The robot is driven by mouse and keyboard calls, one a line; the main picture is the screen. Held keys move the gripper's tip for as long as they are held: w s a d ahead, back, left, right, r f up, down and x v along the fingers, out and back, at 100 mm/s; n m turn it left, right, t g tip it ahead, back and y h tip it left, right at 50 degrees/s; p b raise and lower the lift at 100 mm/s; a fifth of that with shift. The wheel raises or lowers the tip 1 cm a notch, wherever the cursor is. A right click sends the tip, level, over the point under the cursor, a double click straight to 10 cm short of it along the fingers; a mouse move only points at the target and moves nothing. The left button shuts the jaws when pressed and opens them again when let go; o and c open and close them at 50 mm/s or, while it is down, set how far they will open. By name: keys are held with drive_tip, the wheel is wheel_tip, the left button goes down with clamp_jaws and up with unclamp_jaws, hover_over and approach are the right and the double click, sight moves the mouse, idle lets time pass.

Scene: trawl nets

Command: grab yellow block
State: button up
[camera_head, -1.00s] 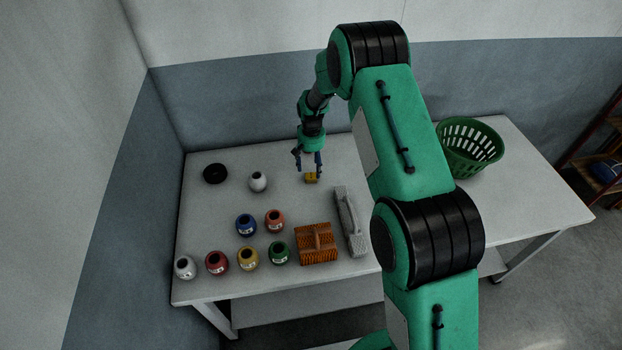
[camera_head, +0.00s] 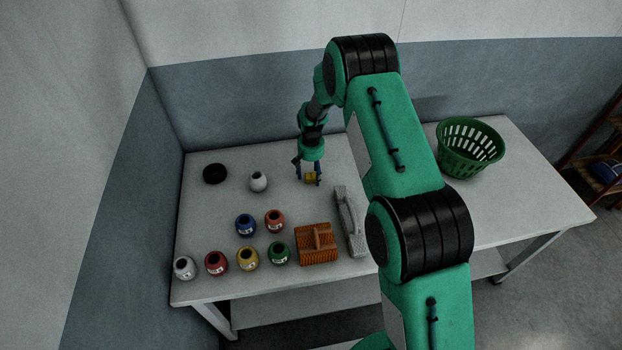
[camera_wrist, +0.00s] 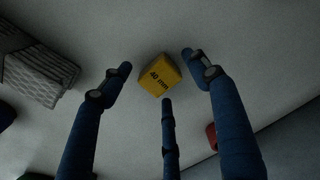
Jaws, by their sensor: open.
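The yellow block (camera_head: 311,177) lies on the table towards the back, and my gripper (camera_head: 308,178) is low over it with fingers on either side. In the wrist view the yellow block (camera_wrist: 160,75) shows a dark "40 mm" mark. My gripper (camera_wrist: 158,80) is open there, with one finger to the left of the block, one to the right and one below it in the picture. A gap shows between the block and the left and right fingers. Whether the lower finger touches it I cannot tell.
A grey ridged tool (camera_head: 349,222) and an orange-brown ridged block (camera_head: 317,244) lie nearer the front. A black ring (camera_head: 215,173) lies back left. A green basket (camera_head: 470,148) stands right.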

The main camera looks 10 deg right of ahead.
sight(311, 175)
drive_tip(key=c, duration=1.3)
drive_tip(key=shift+r, duration=0.2)
drive_tip(key=shift+r, duration=0.55)
wheel_tip(311, 175, up, 2)
drive_tip(key=shift+r, duration=0.15)
drive_tip(key=s, duration=0.5)
drive_tip(key=s+p, duration=0.1)
drive_tip(key=s, duration=0.4)
drive_tip(key=s+d+r, duration=0.1)
drive_tip(key=s, duration=0.5)
drive_tip(key=shift+r, duration=0.1)
